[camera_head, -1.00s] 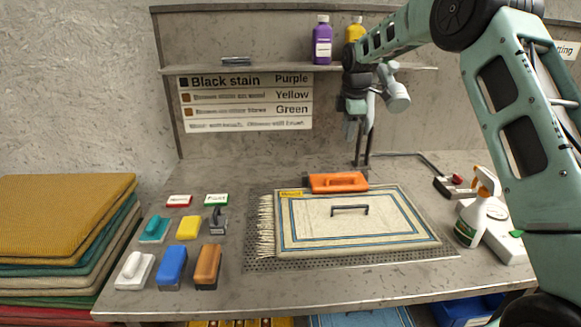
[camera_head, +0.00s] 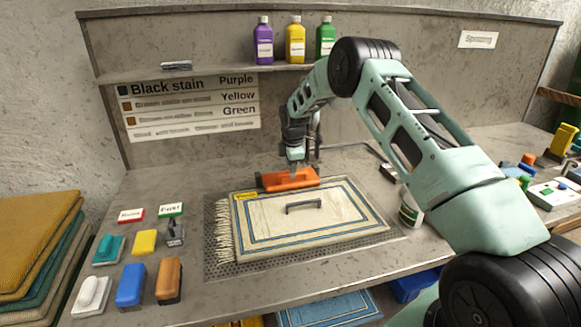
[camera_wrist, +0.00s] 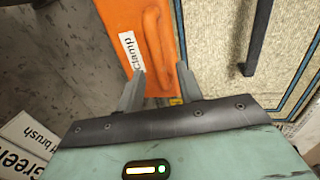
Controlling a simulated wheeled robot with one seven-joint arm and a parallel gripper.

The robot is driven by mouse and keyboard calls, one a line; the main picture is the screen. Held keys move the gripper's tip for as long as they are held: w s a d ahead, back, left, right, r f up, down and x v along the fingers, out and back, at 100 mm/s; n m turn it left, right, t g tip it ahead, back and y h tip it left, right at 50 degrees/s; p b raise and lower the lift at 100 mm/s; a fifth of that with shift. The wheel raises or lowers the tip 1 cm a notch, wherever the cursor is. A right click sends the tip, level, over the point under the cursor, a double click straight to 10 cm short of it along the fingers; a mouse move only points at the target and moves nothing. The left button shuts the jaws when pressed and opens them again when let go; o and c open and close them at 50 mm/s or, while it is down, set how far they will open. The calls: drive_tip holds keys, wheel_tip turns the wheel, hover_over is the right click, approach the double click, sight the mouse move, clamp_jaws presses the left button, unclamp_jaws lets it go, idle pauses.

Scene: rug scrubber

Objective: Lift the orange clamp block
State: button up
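The orange clamp block (camera_head: 289,179) lies along the back edge of the cream rug (camera_head: 330,213) on the workbench. In the wrist view the clamp block (camera_wrist: 137,40) has a raised orange handle and a white "clamp" label. My gripper (camera_head: 294,172) is just above the block, pointing down. In the wrist view my gripper (camera_wrist: 163,80) is open, with its two grey fingers apart and the block between and beyond them. I cannot tell whether the fingers touch the block.
A dark handle (camera_head: 304,206) stands on the rug. Several brushes and blocks, such as a blue one (camera_head: 131,286), are at the bench's left. Bottles (camera_head: 295,41) stand on the shelf above.

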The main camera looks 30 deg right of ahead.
drive_tip(key=shift+w+f, duration=0.15)
drive_tip(key=shift+f, duration=0.5)
clamp_jaws()
